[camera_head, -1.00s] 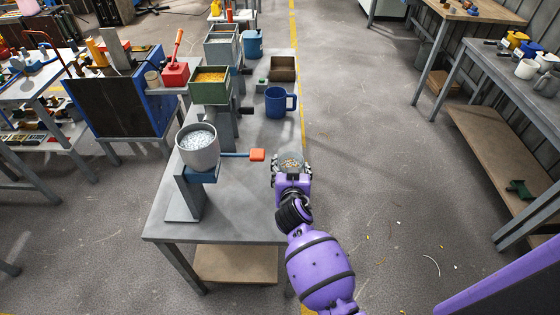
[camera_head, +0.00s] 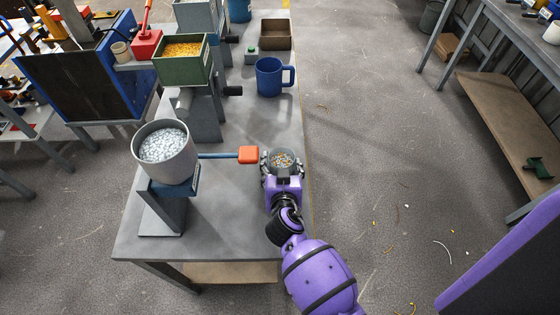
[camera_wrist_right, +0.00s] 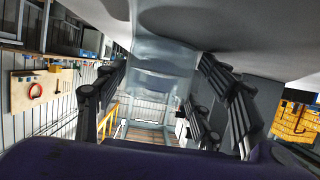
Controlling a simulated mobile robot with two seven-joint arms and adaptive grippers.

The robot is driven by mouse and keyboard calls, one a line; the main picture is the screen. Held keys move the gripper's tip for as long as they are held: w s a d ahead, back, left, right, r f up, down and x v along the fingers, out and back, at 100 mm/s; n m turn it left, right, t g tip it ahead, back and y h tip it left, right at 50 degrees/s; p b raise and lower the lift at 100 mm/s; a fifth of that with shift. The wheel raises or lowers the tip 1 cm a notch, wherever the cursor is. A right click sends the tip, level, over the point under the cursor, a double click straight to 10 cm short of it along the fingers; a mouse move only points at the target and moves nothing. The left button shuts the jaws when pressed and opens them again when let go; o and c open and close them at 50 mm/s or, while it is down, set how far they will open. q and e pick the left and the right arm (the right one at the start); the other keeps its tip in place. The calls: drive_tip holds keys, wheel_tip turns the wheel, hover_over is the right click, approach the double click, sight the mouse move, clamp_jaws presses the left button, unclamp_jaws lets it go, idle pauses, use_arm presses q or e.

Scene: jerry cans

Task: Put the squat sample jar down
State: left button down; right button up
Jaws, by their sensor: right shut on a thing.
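The squat sample jar (camera_head: 281,157) is a clear round jar with small brownish bits in it. It shows near the bench's right edge in the head view. My right gripper (camera_head: 282,167) is shut on it, with a finger on each side. In the right wrist view the clear jar wall (camera_wrist_right: 163,75) shows between the dark fingers. I cannot tell whether the jar's base touches the bench top (camera_head: 225,212). My left gripper is not in view.
An orange paddle (camera_head: 248,154) on a blue rod sticks out just left of the jar, from below a grey pot of white pellets (camera_head: 164,146). A blue mug (camera_head: 270,78) and a brown box (camera_head: 276,34) stand farther back. The bench front is clear.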

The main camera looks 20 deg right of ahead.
drive_tip(key=shift+s+r, duration=0.1)
drive_tip(key=shift+r, duration=0.1)
drive_tip(key=shift+a+f, duration=0.1)
drive_tip(key=shift+f, duration=0.1)
drive_tip(key=o, duration=0.8)
drive_tip(key=shift+f, duration=0.1)
drive_tip(key=shift+c, duration=0.2)
drive_tip(key=o, duration=0.3)
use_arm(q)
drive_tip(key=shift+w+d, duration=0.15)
use_arm(e)
drive_tip(key=shift+o, duration=0.7)
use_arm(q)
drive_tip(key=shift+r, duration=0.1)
use_arm(e)
drive_tip(key=shift+r, duration=0.2)
